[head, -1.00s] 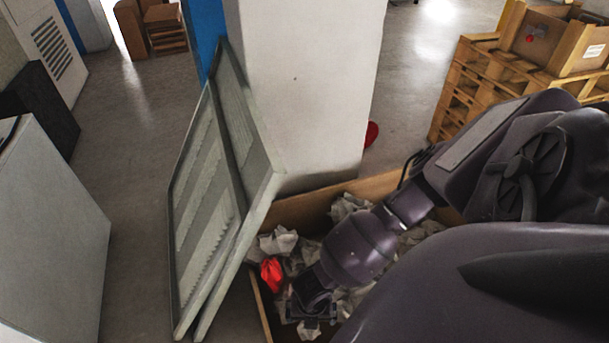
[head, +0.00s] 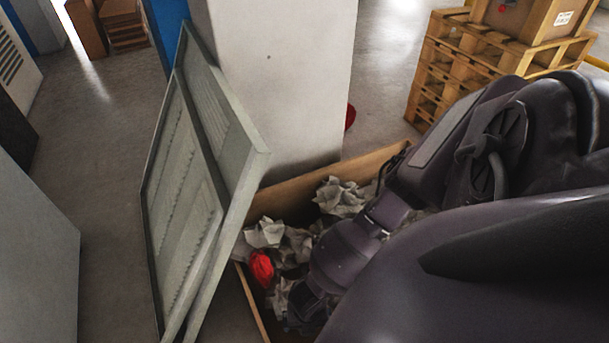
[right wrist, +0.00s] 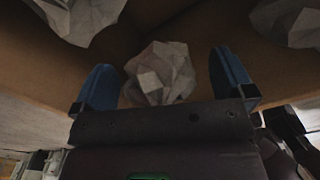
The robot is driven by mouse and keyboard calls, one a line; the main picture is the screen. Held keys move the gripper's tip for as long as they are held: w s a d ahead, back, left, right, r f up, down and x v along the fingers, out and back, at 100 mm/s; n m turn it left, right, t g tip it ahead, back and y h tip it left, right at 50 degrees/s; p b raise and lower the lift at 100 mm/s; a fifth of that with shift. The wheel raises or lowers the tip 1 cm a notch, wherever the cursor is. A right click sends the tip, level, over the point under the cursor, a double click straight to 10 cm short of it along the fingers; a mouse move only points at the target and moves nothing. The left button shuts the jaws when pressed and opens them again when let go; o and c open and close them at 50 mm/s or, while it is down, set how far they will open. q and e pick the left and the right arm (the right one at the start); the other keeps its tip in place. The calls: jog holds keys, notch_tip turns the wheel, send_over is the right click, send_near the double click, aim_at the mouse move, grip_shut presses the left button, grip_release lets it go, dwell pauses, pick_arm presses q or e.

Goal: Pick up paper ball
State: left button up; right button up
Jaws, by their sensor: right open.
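Several crumpled white-grey paper balls lie in a wooden box (head: 376,160); one group (head: 342,197) is at its back and another paper ball (head: 265,233) at its left. My right arm reaches down into the box, and its gripper is largely hidden in the head view. In the right wrist view my right gripper (right wrist: 164,85) is open, with one blue finger on each side of a paper ball (right wrist: 162,72). I cannot tell whether the fingers touch it. My left gripper is not in view.
A red crumpled item (head: 261,268) lies among the paper at the box's left. Grey louvred panels (head: 200,170) lean against a white pillar (head: 275,90) beside the box. Wooden pallets (head: 450,65) stand at the back right. Open floor lies to the left.

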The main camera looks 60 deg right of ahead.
jog(key=shift+w, duration=0.1)
jog(key=shift+c, duration=0.2)
jog(key=c, duration=0.9)
jog(key=shift+r, duration=0.15)
jog(key=shift+c, duration=0.2)
